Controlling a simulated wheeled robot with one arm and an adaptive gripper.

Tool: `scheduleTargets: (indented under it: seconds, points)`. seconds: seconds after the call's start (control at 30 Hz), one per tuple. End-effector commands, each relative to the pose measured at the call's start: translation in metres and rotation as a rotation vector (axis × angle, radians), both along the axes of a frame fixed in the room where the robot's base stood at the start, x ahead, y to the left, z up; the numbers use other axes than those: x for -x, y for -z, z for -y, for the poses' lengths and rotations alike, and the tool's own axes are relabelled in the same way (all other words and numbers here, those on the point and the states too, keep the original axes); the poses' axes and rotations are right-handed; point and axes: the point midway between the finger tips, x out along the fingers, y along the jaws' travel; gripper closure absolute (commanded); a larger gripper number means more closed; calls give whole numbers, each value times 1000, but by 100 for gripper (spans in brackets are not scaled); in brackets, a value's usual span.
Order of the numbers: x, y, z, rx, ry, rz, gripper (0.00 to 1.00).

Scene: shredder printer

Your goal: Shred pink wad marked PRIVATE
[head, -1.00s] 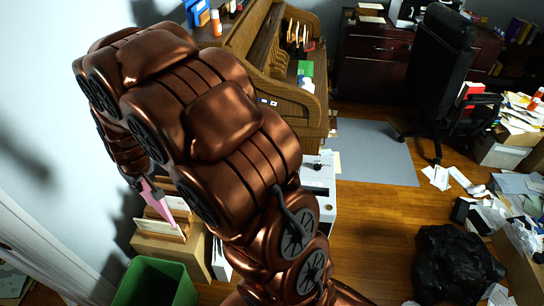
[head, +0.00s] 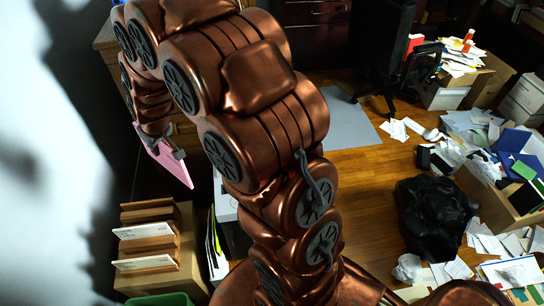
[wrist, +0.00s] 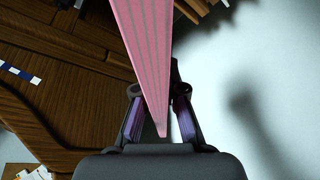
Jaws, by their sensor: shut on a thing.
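A flat pink wad (head: 172,165) is held in my gripper (head: 163,144) at the left in the head view, tilted, in the air above and behind a wooden file sorter. In the wrist view the wad (wrist: 148,55) shows as a striped pink stack, edge on, between the fingers of my gripper (wrist: 158,112), which are shut on it. No PRIVATE mark can be read. A white machine (head: 225,206) stands low behind my arm, mostly hidden; I cannot tell whether it is the shredder.
The wooden sorter (head: 150,238) holds papers, with a green bin (head: 160,300) below. A white wall is close on the left. A wooden desk (wrist: 60,80) lies beyond the wad. A black bag (head: 435,215) and scattered papers cover the right floor; the middle floor is clear.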

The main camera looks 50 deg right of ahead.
Motion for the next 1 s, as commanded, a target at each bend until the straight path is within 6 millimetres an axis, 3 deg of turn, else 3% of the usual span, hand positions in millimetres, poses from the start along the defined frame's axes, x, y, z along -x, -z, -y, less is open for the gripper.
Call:
scheduleTargets:
  seconds: [0.03, 0.47, 0.73, 1.0]
  points:
    - [-1, 18, 8, -2, -24, 2, 100]
    - [2, 76, 91, -1, -315, 5, 100]
    - [22, 114, 155, -1, -488, 2, 100]
    - [58, 155, 223, -2, -645, 0, 100]
